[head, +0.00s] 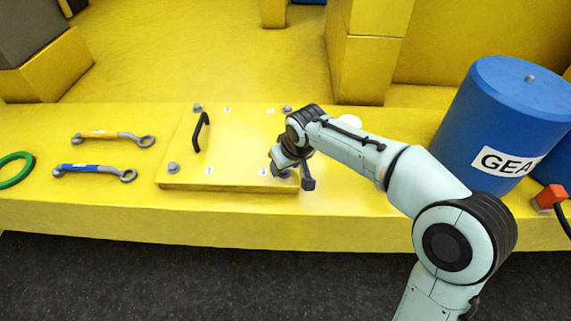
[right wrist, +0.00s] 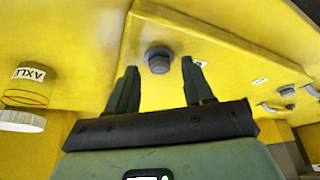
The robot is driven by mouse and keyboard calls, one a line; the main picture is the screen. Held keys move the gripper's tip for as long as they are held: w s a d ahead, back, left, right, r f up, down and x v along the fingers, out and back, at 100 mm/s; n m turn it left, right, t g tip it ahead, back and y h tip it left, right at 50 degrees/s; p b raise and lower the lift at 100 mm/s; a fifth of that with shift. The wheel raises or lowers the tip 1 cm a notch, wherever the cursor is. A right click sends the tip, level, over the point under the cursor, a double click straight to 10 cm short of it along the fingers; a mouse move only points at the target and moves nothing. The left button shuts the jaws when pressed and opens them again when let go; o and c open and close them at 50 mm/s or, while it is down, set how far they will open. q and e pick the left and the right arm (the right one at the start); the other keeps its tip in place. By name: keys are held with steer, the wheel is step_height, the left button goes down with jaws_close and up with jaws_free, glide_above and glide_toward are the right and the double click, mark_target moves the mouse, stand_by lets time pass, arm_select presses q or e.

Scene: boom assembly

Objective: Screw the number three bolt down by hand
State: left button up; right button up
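A yellow square cover plate (head: 230,145) lies on the yellow bench, with grey hex bolts near its corners and small number labels. The front right bolt (right wrist: 158,60), beside the label that looks like a 3 (head: 262,172), is mostly hidden by my right gripper (head: 294,178) in the head view. In the right wrist view this bolt sits upright in the plate, just beyond and between the two open fingertips. The fingers do not appear to touch it. My left gripper is in neither view.
Other bolts stand at the front left (head: 173,168), back left (head: 197,108) and back right (head: 287,109). A black handle (head: 201,132) rises from the plate. Two wrenches (head: 95,169) (head: 112,137) lie left. A blue drum (head: 510,120) stands right.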

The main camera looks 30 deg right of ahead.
steer(key=p+v, duration=0.1)
steer(key=v, duration=1.2)
steer(key=shift+r, duration=0.2)
steer(key=shift+f, duration=0.1)
